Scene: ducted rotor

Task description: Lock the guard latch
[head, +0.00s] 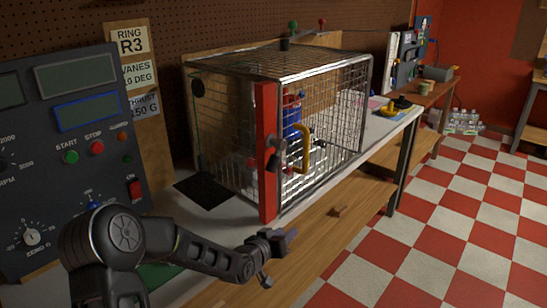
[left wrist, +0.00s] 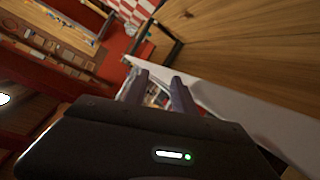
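The wire guard cage (head: 335,115) stands on the bench with a red post (head: 267,190) at its front corner. A dark grey latch (head: 276,155) sits on the post at mid height. A yellow handle (head: 304,148) is on the cage door beside it. The door looks closed against the post; the latch's exact position is too small to tell. My left gripper (head: 281,259) is below and in front of the post, apart from the latch. Its two fingers are spread and empty; they also show in the left wrist view (left wrist: 160,90). My right gripper is not in view.
A control panel (head: 75,130) with buttons and dials stands at the left. A blue and red device shows inside the cage. The wooden drawer front (head: 340,235) with a knob runs below the bench top. The checkered floor (head: 440,230) at right is clear.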

